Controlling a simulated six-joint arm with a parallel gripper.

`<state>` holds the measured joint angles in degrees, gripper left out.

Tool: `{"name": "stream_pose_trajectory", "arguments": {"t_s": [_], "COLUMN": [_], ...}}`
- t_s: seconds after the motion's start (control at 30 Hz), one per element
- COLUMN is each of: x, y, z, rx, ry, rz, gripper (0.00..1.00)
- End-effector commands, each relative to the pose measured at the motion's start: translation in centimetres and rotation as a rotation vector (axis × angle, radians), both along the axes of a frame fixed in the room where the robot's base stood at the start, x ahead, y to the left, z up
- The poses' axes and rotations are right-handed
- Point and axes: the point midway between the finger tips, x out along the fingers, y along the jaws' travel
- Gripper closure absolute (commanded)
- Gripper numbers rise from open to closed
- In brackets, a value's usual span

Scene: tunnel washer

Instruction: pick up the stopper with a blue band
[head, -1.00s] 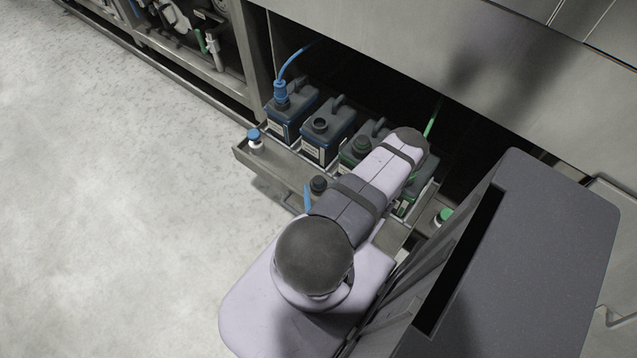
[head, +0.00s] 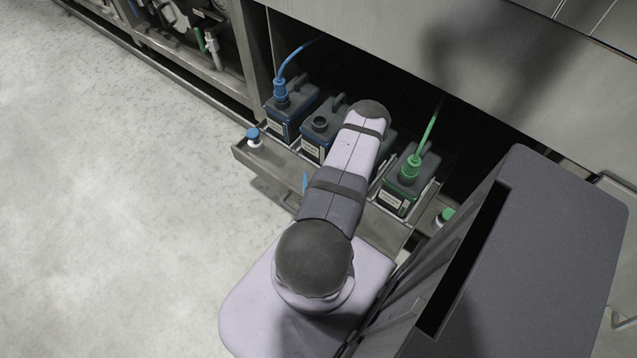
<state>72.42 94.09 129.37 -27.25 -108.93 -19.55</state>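A small white piece with a blue top (head: 254,138) stands at the left end of the drawer ledge; it may be the stopper with the blue band, but it is too small to be sure. A thin blue sliver (head: 305,181) shows just left of my arm; I cannot tell what it belongs to. My gripper is hidden behind my arm, which reaches over the middle of the drawer, so its opening and anything in it do not show.
A steel drawer (head: 270,163) holds a canister with a blue hose fitting (head: 281,90), an open-necked canister (head: 320,124) and a canister with a green hose fitting (head: 410,168). A green-topped piece (head: 446,214) stands at the right. The washer panel (head: 450,60) overhangs the drawer.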

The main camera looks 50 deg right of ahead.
Motion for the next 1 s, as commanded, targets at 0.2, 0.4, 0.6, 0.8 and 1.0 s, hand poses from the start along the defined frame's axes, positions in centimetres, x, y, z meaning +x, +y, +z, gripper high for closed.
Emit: {"name": "stream_pose_trajectory", "arguments": {"t_s": [0.2,0.4,0.6,0.8,1.0], "x": [0.05,0.04,0.04,0.04,0.05], "y": [-0.07,-0.06,-0.06,-0.06,-0.05], "z": [-0.01,-0.01,-0.01,0.07,0.53], "rx": [0.0,0.0,0.0,0.0,0.0], "ry": [0.0,0.0,0.0,0.0,0.0], "rz": [0.0,0.0,0.0,0.0,0.0], "gripper": [0.51,0.89,1.0,1.0,1.0]}}
